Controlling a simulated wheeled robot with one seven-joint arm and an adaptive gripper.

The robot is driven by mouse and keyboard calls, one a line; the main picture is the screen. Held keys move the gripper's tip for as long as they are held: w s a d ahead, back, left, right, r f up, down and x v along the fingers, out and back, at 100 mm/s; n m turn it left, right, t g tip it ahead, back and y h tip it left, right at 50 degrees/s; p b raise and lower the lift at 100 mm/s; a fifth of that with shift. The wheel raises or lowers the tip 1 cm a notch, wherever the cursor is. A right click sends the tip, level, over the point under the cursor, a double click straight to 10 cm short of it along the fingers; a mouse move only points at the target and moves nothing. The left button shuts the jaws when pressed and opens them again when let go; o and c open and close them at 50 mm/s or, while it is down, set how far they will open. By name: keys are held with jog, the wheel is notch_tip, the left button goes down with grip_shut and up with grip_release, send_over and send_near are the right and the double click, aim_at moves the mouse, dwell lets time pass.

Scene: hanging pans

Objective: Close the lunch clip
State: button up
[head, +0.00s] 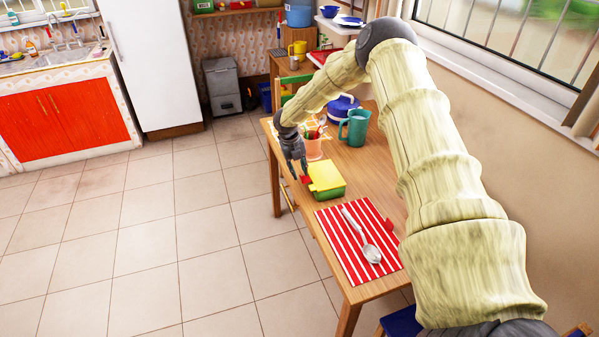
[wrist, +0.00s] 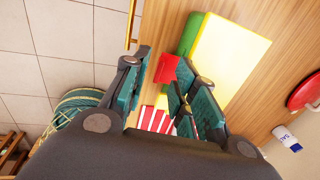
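The lunch box (head: 328,190) is green with a yellow lid (head: 325,174) and sits on the wooden table near its left edge. Its lid looks down. The red clip (head: 305,180) sticks out from the side of the box facing my gripper. In the wrist view the yellow lid (wrist: 232,62), the green body (wrist: 188,36) and the red clip (wrist: 165,69) show. My gripper (head: 298,172) is beside the box at the clip. In the wrist view my gripper (wrist: 157,84) has its fingers apart, with the clip just beyond or between the tips; contact cannot be told.
A red-striped placemat (head: 340,250) with a spoon (head: 360,235) lies in front of the box. Behind the box stand an orange pot (head: 313,147) with utensils, a teal jug (head: 356,128) and a blue-lidded pot (head: 341,105). Open tiled floor (head: 200,230) lies left of the table.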

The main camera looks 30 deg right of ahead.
aim_at(305, 178)
jog(key=shift+d+f+p, duration=0.15)
jog(key=shift+f, duration=0.5)
jog(key=shift+d+f+p, duration=0.15)
jog(key=shift+f, duration=0.5)
grip_shut()
